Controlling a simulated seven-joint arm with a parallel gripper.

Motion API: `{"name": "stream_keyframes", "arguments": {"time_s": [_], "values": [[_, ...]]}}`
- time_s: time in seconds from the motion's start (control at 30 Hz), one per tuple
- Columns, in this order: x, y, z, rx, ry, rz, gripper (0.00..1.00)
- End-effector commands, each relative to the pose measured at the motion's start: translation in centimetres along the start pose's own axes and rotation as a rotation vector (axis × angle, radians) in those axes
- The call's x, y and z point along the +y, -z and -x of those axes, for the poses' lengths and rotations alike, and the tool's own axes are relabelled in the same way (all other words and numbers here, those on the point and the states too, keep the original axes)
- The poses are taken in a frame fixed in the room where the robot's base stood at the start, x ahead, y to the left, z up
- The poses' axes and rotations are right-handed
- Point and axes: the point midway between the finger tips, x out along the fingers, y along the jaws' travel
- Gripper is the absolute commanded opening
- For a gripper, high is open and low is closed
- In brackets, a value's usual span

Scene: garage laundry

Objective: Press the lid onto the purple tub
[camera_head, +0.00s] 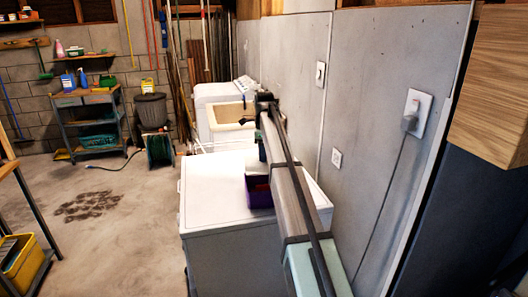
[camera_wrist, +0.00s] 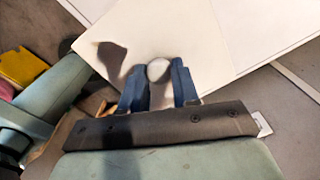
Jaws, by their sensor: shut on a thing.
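My gripper (camera_wrist: 158,88) shows in the wrist view as two blue fingers shut on a pale round knob (camera_wrist: 158,69). In the head view, a white piece that looks like the lid (camera_head: 254,165) shows beside my arm, above the purple tub (camera_head: 259,198). The tub stands on the white appliance top, partly hidden by my arm, with something red showing at its opening. I cannot tell whether lid and tub touch. The tub is hidden in the wrist view.
The white appliance (camera_head: 215,195) has clear top space left of the tub. A grey wall (camera_head: 350,120) with sockets runs close along the right. A second white machine (camera_head: 220,105) stands behind. A wooden cabinet (camera_head: 495,90) juts in at right. The floor at left is open.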

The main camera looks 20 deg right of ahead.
Motion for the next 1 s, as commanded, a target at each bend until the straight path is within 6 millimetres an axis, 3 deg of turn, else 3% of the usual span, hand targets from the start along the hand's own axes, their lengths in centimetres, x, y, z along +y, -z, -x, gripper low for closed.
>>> {"name": "stream_keyframes", "arguments": {"time_s": [0.73,1.0], "values": [[0.0,0.0,-5.2,0.000,0.000,-0.002,0.00],[0.0,0.0,-6.1,0.000,0.000,-0.002,0.00]]}}
